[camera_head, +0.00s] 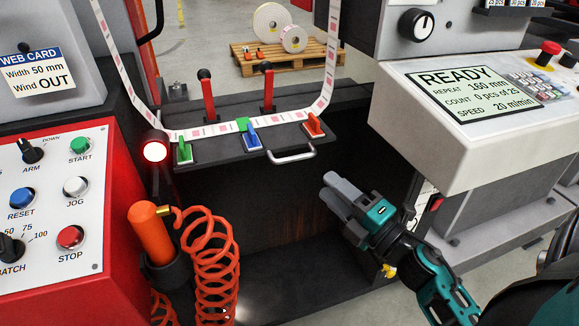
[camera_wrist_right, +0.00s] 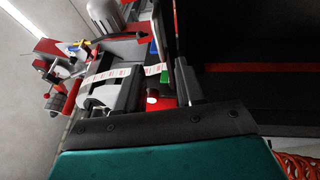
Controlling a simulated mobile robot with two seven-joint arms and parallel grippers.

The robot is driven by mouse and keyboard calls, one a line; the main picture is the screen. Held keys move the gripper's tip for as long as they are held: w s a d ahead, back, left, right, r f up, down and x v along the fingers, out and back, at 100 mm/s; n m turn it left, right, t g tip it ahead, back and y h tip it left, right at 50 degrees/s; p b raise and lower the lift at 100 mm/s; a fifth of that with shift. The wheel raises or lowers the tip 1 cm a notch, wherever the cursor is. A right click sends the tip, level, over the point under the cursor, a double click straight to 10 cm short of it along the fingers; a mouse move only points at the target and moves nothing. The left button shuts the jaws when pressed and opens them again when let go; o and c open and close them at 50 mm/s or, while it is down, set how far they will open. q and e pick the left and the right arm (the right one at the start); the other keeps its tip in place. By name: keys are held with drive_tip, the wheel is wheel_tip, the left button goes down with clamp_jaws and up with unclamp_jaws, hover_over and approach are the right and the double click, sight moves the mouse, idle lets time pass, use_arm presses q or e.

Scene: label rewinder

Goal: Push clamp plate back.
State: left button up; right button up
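A dark splice table (camera_head: 250,148) carries the label web (camera_head: 215,129) across its top in the head view. I cannot tell for sure which part is the clamp plate. My left gripper is not in view.
Two red levers with black knobs (camera_head: 267,88) stand behind the web. An orange coiled hose (camera_head: 208,250) and a lit red lamp (camera_head: 155,152) are at left. A white display console (camera_head: 470,110) overhangs at right. Open dark space lies below the table.

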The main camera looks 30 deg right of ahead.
sight(298, 159)
drive_tip(key=x, duration=1.2)
drive_tip(key=shift+w+p, duration=0.35)
drive_tip(key=shift+p, duration=0.05)
drive_tip(key=shift+a, duration=0.1)
drive_tip(key=shift+r, duration=0.1)
drive_tip(key=c, duration=0.6)
clamp_jaws()
drive_tip(key=shift+r, duration=0.1)
